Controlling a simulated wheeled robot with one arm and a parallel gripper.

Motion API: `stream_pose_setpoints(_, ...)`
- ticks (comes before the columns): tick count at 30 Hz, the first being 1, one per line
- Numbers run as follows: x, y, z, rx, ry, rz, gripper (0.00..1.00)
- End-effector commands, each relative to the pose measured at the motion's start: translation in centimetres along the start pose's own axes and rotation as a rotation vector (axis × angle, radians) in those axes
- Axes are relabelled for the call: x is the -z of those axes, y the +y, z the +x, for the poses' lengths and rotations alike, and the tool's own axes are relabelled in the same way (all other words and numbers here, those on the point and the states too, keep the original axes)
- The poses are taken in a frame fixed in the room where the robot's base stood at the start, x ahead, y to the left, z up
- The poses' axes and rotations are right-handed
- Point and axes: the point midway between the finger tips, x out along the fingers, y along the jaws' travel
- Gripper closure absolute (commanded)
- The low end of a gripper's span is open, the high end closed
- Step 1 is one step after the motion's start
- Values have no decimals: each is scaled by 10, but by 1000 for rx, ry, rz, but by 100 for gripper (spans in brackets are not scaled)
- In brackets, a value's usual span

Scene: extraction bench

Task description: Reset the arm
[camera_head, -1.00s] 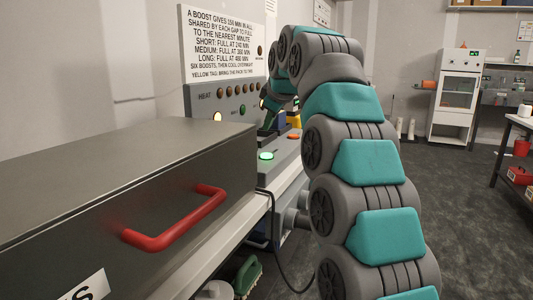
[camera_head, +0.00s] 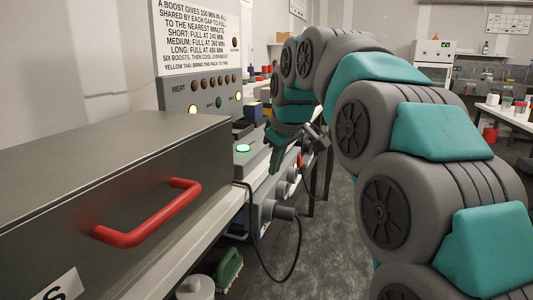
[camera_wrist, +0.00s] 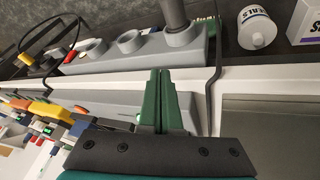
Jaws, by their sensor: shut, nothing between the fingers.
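My arm (camera_head: 385,120), in teal and grey segments, curves across the right half of the head view and bends down at its far end. My gripper (camera_head: 275,160) hangs at its end by the front edge of the bench, close to the lit green button in the picture. In the wrist view, my gripper (camera_wrist: 162,74) shows two green fingers side by side, shut and empty. They appear over the pale bench edge.
A metal box with a red handle (camera_head: 150,215) fills the left. A panel with lamps (camera_head: 205,90) stands behind the green button (camera_head: 243,148). A cable (camera_head: 297,245) hangs below the bench. Grey floor (camera_head: 330,260) is open between bench and arm. The wrist view shows a white jar (camera_wrist: 257,28).

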Motion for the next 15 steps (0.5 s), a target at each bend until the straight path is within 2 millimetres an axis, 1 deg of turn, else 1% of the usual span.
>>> stream_pose_setpoints(1,-22,-8,0,12,-30,35,100)
stream_pose_setpoints(5,-74,-28,5,41,-109,132,100)
stream_pose_setpoints(6,-91,-36,8,50,-137,162,100)
stream_pose_setpoints(8,-116,-47,9,60,-173,207,100)
stream_pose_setpoints(9,-133,-55,10,65,-197,238,100)
stream_pose_setpoints(14,-203,-90,15,84,-299,363,100)
stream_pose_setpoints(15,-220,-100,16,88,-325,395,100)
